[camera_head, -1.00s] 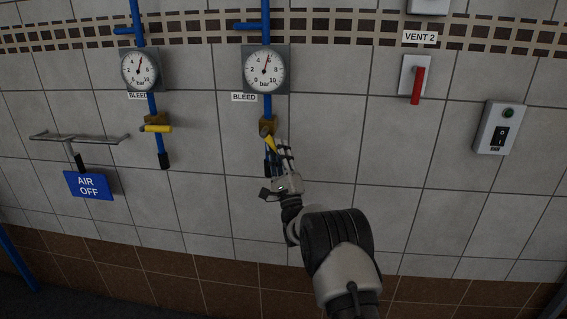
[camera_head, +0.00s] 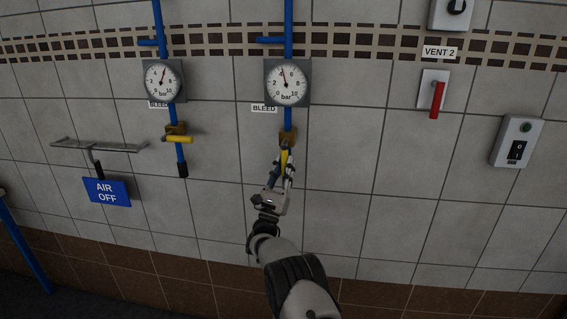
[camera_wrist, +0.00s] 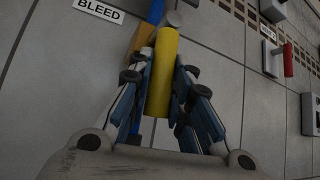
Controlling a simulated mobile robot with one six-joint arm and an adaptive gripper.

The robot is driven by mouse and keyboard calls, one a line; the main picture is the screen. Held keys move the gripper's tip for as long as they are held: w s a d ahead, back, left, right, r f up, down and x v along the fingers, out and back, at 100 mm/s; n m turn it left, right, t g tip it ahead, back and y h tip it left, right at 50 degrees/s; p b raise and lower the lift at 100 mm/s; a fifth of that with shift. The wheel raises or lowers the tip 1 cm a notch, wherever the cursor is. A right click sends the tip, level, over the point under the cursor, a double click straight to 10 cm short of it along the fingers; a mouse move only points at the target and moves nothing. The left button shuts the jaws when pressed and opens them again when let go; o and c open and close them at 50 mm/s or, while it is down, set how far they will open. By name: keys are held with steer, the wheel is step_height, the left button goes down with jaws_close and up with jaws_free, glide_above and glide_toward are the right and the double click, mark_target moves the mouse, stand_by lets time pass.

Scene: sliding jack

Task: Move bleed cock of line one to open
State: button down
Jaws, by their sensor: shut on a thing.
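The right bleed cock is a brass body (camera_head: 288,137) on the right blue pipe, below a gauge (camera_head: 287,83) and a "BLEED" label (camera_head: 264,108). Its yellow handle (camera_head: 284,158) points down, nearly in line with the pipe. My gripper (camera_head: 282,172) is shut on this handle; in the wrist view the yellow handle (camera_wrist: 162,75) lies between my fingers (camera_wrist: 160,100). I cannot read which one is line one.
A left gauge (camera_head: 163,81) sits above the left cock. An "AIR OFF" sign (camera_head: 107,192) hangs under a grey bar handle (camera_head: 97,147) at left. A red lever (camera_head: 437,100) under "VENT 2" and a switch box (camera_head: 517,142) are at right. The wall between is clear.

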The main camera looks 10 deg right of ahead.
steer(key=shift+a+m, duration=0.1)
steer(key=shift+m, duration=0.2)
steer(key=c, duration=1.5)
jaws_free()
steer(key=shift+o, duration=0.2)
steer(key=v, duration=1.2)
